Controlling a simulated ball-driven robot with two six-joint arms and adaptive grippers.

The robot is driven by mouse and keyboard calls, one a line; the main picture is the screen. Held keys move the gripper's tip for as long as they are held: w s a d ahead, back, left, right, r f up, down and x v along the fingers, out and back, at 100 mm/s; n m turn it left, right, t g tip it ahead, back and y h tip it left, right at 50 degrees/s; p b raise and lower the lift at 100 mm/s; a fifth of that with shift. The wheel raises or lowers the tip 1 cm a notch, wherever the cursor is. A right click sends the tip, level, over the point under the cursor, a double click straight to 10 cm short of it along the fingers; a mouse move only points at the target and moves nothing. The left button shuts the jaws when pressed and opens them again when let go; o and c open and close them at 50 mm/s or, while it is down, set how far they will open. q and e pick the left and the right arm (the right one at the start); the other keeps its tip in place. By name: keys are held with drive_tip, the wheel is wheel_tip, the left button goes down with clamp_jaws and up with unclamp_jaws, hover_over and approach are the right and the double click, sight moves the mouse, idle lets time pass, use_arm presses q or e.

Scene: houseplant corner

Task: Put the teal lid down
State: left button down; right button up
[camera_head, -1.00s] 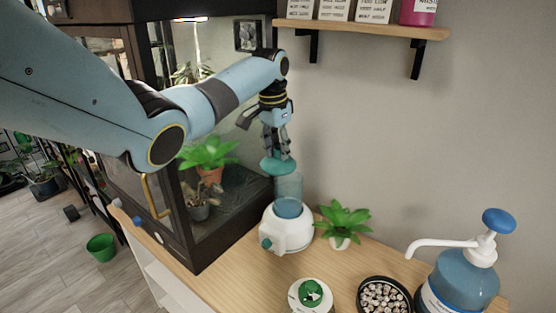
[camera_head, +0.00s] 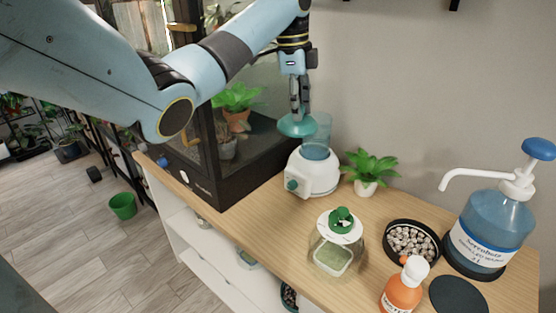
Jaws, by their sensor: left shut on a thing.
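The teal lid (camera_head: 297,126) is a shallow dome, held in my left gripper (camera_head: 299,112), which points down with its fingers shut on the lid's top. The lid is in the air close to the upper left rim of a clear blue-tinted cup (camera_head: 316,138). I cannot tell whether the lid touches the cup. The cup sits on a white round-bodied device (camera_head: 313,174) with a teal knob, on the wooden tabletop (camera_head: 260,228). My right gripper does not show.
A small potted plant (camera_head: 368,172) stands right of the device. A jar with a green-knobbed top (camera_head: 339,240), a dish of pebbles (camera_head: 411,241), an orange bottle (camera_head: 404,287) and a large blue pump bottle (camera_head: 493,225) stand towards the front right. A dark glass cabinet (camera_head: 230,180) is at left.

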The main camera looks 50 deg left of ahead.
use_arm(q)
drive_tip(key=s+f+m+b, duration=0.1)
drive_tip(key=f+b, duration=0.3)
drive_tip(key=f, duration=0.4)
drive_tip(key=s+f+m+b, duration=0.1)
drive_tip(key=s+f+b, duration=0.2)
drive_tip(key=f+b, duration=0.2)
drive_tip(key=s+f+m+b, duration=0.1)
drive_tip(key=f+b, duration=0.3)
drive_tip(key=f, duration=0.7)
drive_tip(key=shift+s+d+b, duration=0.15)
drive_tip(key=shift+s+b, duration=0.25)
drive_tip(key=shift+s, duration=0.4)
wheel_tip(320, 180, down, 4)
drive_tip(key=shift+f+b, duration=0.1)
drive_tip(key=shift+b, duration=0.2)
drive_tip(key=c, duration=1.1)
unclamp_jaws()
